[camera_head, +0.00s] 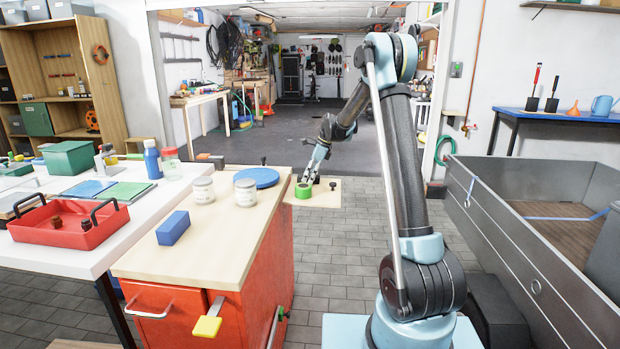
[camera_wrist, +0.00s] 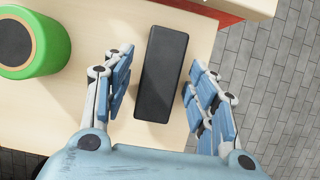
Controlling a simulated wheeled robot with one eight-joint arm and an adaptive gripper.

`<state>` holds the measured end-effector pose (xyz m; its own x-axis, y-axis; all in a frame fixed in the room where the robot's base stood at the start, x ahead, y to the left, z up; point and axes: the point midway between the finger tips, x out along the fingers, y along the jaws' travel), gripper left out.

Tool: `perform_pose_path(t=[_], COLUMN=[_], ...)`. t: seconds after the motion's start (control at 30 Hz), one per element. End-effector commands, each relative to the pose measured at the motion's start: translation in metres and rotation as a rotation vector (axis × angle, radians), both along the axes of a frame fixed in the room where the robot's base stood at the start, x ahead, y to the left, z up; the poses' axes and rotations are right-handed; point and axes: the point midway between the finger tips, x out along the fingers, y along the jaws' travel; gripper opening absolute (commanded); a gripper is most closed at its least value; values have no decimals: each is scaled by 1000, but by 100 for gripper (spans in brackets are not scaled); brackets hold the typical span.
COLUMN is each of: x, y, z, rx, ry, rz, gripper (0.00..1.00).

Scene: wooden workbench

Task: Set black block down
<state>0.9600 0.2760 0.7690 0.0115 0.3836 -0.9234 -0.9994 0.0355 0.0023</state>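The black block (camera_wrist: 160,75) is a long dark bar on the light wood surface in the wrist view. It lies between the two fingers of my gripper (camera_wrist: 158,90), with a strip of wood showing on each side of it. The gripper is open around the block, and the fingers look apart from it. In the head view my gripper (camera_head: 312,174) reaches down at the small wooden side leaf (camera_head: 322,200). The block is too small and covered there to make out clearly.
A green roll (camera_wrist: 38,42) stands left of the block; it also shows in the head view (camera_head: 303,191). The leaf's edge is close on the right, with paved floor beyond. The red cabinet's wooden top (camera_head: 215,235) holds jars, a blue disc (camera_head: 256,178) and a blue block (camera_head: 173,228).

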Motion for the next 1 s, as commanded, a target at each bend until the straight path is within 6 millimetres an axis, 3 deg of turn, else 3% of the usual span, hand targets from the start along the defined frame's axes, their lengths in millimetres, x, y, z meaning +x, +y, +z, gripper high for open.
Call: perform_pose_path(t=[0.37, 0.8, 1.0], x=[0, -1, -1], y=[-3, -33, -42], z=[8, 79, 102], rx=[0, 0, 0], ry=[0, 0, 0], rz=[-1, -2, 0], gripper=[53, 53, 53])
